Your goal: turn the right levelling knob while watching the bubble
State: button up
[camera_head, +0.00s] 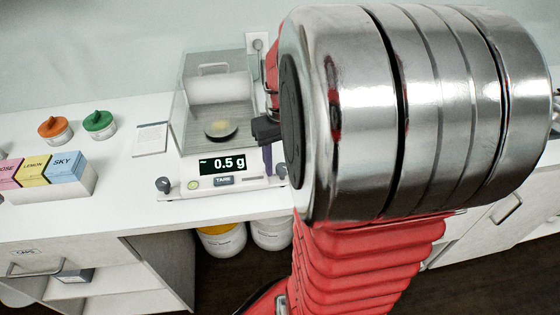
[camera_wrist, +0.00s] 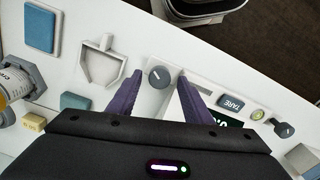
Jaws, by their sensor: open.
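The white balance (camera_head: 230,185) stands on the bench and its display reads about 0.5 g, with a "~" in front. The right levelling knob (camera_wrist: 159,76), dark grey with a pale line, shows in the wrist view between the tips of my open gripper (camera_wrist: 160,79); no firm contact is visible. In the head view my gripper (camera_head: 267,155) is at the balance's right front corner, partly hidden by my arm. The round yellow-green bubble level (camera_wrist: 257,114) lies beside the TARE button; it also shows in the head view (camera_head: 193,185). The bubble's exact position is too small to tell.
The left knob (camera_head: 163,185) is at the other front corner. A clear draft shield (camera_head: 205,75) covers the pan. A scoop-shaped white holder (camera_wrist: 101,64) and blue blocks lie near the gripper. Orange (camera_head: 56,126) and green (camera_head: 99,121) lidded jars stand left.

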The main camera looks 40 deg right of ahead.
aim_at(282, 167)
jog(key=shift+r, duration=0.1)
notch_tip(282, 167, up, 14)
jog(key=shift+f, duration=0.25)
dwell(0.5)
jog(key=shift+s+n, duration=0.15)
jog(key=shift+n, duration=0.45)
notch_tip(282, 167, down, 14)
jog(key=shift+r, duration=0.1)
dwell(0.7)
